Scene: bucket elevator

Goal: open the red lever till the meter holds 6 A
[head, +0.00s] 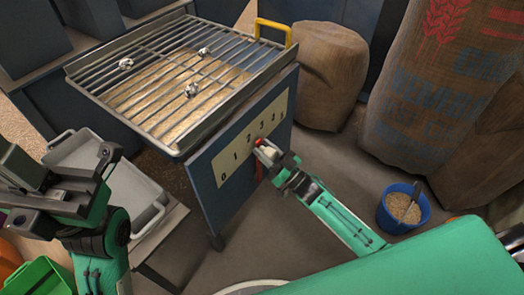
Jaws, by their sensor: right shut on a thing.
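The red lever (259,142) is on the front of the blue hopper, in front of a cream scale plate (233,163) with printed numbers starting at 0. My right gripper (267,153) is shut on the lever. My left gripper (30,195) is at the left edge, away from the hopper; its fingertips are not clear enough to tell open from shut. No ammeter can be made out in this view.
The hopper has a metal grate (185,75) with grain and several pale lumps, and a yellow handle (273,30). A grey tray (105,175) stands left. A blue bucket (403,210) of grain and burlap sacks (330,75) stand right. A green crate (38,277) is at lower left.

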